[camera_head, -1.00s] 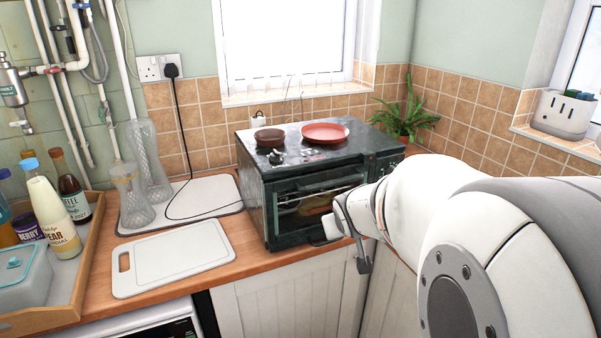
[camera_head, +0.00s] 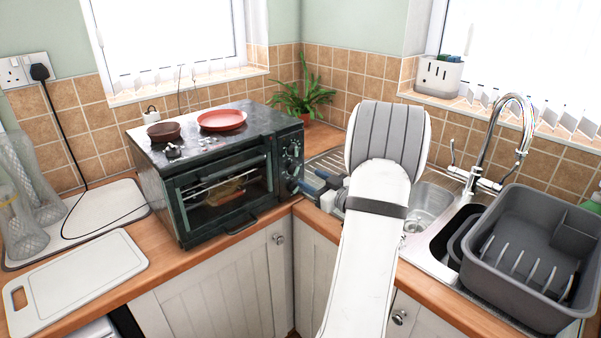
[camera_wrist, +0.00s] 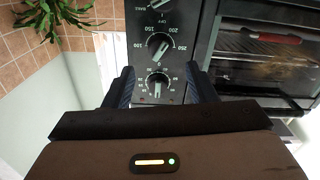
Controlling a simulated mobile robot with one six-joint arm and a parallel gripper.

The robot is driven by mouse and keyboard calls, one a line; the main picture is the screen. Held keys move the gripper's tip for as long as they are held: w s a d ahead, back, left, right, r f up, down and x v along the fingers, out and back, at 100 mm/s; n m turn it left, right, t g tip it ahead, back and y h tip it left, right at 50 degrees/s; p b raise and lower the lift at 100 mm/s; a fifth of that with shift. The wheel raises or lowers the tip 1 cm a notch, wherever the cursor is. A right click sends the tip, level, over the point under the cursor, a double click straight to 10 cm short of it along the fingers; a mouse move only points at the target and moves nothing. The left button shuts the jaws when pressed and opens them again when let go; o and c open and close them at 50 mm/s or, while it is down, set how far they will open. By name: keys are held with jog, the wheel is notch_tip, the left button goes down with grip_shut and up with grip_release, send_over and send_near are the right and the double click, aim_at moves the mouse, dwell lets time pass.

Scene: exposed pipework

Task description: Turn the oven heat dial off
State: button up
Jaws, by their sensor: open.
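The black toaster oven (camera_head: 225,190) stands in the corner of the counter, with a column of dials on the right of its front. In the wrist view the heat dial (camera_wrist: 158,46), with numbers up to 250 around it, is the middle knob; its pointer looks slanted, exact setting unclear. A lower dial (camera_wrist: 157,85) sits nearer, between my fingers in the picture. My gripper (camera_wrist: 159,84) is open and empty, facing the panel; contact with any knob cannot be told. In the head view my arm covers much of the gripper.
The oven door (camera_wrist: 262,55) with its handle is right of the dials. A plant (camera_head: 303,98) stands behind the oven. The sink (camera_head: 424,205) and a grey dish rack (camera_head: 530,255) are to the right. A red plate (camera_head: 222,120) lies on the oven top.

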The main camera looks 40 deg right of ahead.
aim_at(297, 171)
jog(key=w, duration=0.4)
jog(key=w+p, duration=0.1)
jog(key=w, duration=0.1)
jog(key=shift+w+a, duration=0.1)
jog(key=shift+a, duration=0.2)
jog(key=shift+c, duration=0.2)
jog(key=c, duration=0.9)
